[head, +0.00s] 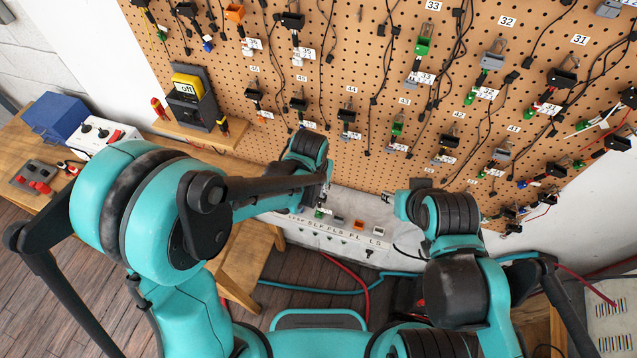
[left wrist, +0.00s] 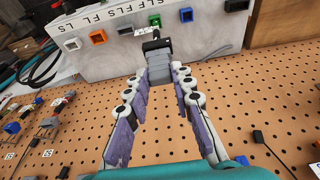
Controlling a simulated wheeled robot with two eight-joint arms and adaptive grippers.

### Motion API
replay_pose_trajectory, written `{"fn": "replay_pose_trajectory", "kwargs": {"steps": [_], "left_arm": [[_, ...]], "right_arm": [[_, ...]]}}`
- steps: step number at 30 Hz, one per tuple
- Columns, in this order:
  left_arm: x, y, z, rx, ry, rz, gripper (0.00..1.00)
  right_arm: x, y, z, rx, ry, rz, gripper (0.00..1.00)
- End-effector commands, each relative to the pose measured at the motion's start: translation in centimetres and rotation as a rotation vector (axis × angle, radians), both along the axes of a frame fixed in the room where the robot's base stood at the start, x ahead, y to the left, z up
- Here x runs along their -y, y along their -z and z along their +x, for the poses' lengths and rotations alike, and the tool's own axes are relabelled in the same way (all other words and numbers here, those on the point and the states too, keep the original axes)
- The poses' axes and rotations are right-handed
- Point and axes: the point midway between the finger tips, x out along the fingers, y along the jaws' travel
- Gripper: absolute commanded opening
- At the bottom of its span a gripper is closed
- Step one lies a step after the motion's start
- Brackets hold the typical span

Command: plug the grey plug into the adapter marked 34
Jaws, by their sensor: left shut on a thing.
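My left gripper (left wrist: 159,88) is shut on the grey plug (left wrist: 159,72), whose ribbed body sits between the two fingertips. A black piece (left wrist: 156,47) lies at the plug's far end, with a small white tag (left wrist: 147,31) beyond it. I cannot tell whether the black piece is joined to the plug or just touches it. In the head view the left gripper (head: 325,192) is low at the board, above the white box, mostly hidden by its wrist. My right gripper (head: 390,203) is right of it; its fingers are unclear. I cannot make out a 34 mark.
The perforated board (head: 330,90) carries several hanging connectors, cables and number tags. A white box (head: 350,236) with coloured sockets and lettering stands below it. A meter reading "off" (head: 187,86) stands on a wooden shelf at the left. A blue box (head: 55,117) is farther left.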

Motion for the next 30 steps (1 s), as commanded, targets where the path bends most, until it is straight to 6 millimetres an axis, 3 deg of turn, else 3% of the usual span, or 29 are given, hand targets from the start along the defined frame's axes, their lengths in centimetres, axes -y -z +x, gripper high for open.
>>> {"fn": "replay_pose_trajectory", "kwargs": {"steps": [30], "left_arm": [[0.0, 0.59, -0.01, 0.0, 0.0, 0.0, 0.0]], "right_arm": [[0.0, 0.74, 0.0, 0.0, 0.0, 0.0, 0.4]]}}
